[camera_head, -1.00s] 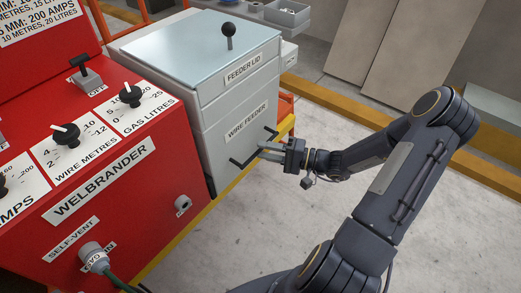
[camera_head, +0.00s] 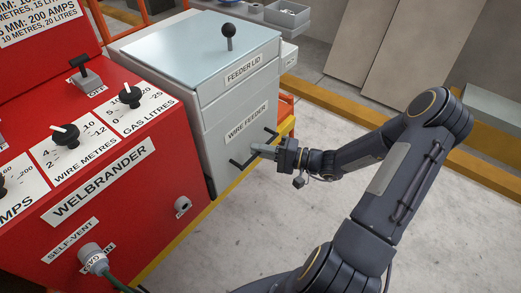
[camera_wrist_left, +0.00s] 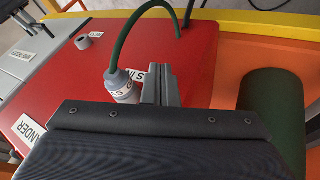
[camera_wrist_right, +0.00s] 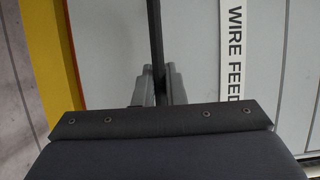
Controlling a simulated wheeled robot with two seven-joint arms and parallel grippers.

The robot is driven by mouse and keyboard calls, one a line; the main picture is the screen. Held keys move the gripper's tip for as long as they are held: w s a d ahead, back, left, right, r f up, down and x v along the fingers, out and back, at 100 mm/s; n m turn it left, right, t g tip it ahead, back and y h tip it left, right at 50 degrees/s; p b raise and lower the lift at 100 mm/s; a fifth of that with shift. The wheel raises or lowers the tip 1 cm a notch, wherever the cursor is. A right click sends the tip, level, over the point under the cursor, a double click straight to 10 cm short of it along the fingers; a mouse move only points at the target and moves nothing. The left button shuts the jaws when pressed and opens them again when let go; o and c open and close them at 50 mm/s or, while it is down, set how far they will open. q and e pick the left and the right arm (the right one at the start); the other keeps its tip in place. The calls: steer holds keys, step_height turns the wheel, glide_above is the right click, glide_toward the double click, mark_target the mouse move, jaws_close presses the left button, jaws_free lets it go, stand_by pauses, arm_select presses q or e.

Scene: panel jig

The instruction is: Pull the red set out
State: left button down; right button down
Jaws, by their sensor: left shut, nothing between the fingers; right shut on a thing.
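The red set (camera_head: 105,205), labelled WELBRANDER, stands at the left of the head view with knobs and a grey plug (camera_head: 93,258) on its front. The grey wire feeder (camera_head: 238,110) stands just beyond it. My right gripper (camera_head: 257,149) is shut on the feeder's black bar handle (camera_head: 240,162); the handle also runs between the fingers in the right wrist view (camera_wrist_right: 155,35). My left gripper (camera_wrist_left: 161,78) is shut and empty in the left wrist view, close beside the plug (camera_wrist_left: 122,85) on the red set (camera_wrist_left: 185,50); whether they touch I cannot tell. The head view does not show it.
A yellow rail (camera_head: 190,232) runs along the front foot of the red set and feeder. A green hose (camera_head: 118,283) hangs from the plug. A dark green cylinder (camera_wrist_left: 272,115) shows in the left wrist view. The concrete floor (camera_head: 235,240) in front is clear.

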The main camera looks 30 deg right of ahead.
steer(key=shift+s+d, duration=0.25)
steer(key=shift+s, duration=0.5)
steer(key=c, duration=1.5)
jaws_free()
steer(key=v, duration=0.8)
steer(key=shift+p, duration=0.3)
steer(key=shift+w, duration=0.1)
